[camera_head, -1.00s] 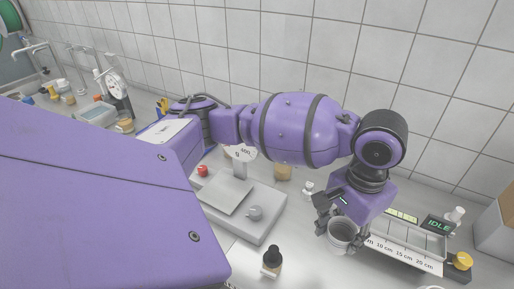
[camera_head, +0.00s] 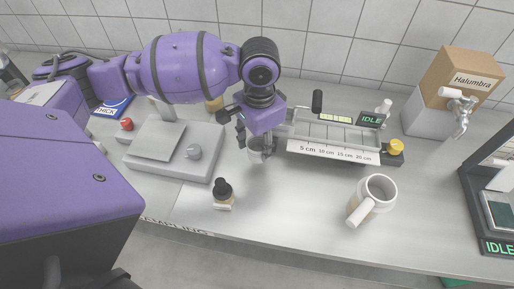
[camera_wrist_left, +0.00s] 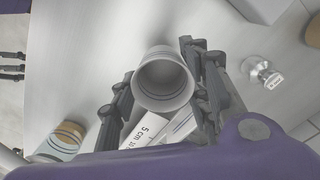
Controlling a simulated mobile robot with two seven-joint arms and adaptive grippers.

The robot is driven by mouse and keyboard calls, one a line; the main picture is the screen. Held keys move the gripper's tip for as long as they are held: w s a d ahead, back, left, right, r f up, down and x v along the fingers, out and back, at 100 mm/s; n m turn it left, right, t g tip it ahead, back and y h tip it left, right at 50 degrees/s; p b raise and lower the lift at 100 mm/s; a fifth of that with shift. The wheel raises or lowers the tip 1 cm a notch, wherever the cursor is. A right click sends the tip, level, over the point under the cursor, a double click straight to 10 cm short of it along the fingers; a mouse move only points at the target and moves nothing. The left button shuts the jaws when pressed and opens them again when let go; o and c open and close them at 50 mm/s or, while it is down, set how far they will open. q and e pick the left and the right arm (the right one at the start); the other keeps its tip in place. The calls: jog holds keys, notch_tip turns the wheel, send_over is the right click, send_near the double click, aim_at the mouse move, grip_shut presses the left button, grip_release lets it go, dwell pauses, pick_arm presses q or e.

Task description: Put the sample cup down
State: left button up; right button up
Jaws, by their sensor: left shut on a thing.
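The sample cup (camera_head: 256,151) is a small pale grey cup, held upright in front of the ruler tray. My left gripper (camera_head: 257,143) points down and is shut on it, partly hiding it. In the left wrist view the cup (camera_wrist_left: 164,80) sits between the two dark fingers, and its open mouth shows an empty-looking inside. I cannot tell whether its base touches the bench (camera_head: 290,205). At the left wrist view's edge, dark finger-like parts (camera_wrist_left: 12,66) may be my right gripper; their opening is unclear.
A tray with a centimetre ruler (camera_head: 335,153) stands behind and right of the cup. The bench between bottle and jug is clear.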

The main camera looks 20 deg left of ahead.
aim_at(258, 149)
pick_arm(q)
jog(key=shift+w+a+f, duration=0.2)
jog(key=shift+a+f, duration=0.05)
jog(key=shift+f, duration=0.2)
jog(key=shift+w+a+f, duration=0.1)
jog(key=shift+a+f, duration=0.05)
jog(key=shift+f, duration=0.75)
jog(key=shift+w+a+f, duration=0.1)
jog(key=shift+a+f, duration=0.05)
jog(key=shift+f, duration=0.75)
jog(key=shift+f, duration=0.15)
jog(key=o, duration=1.1)
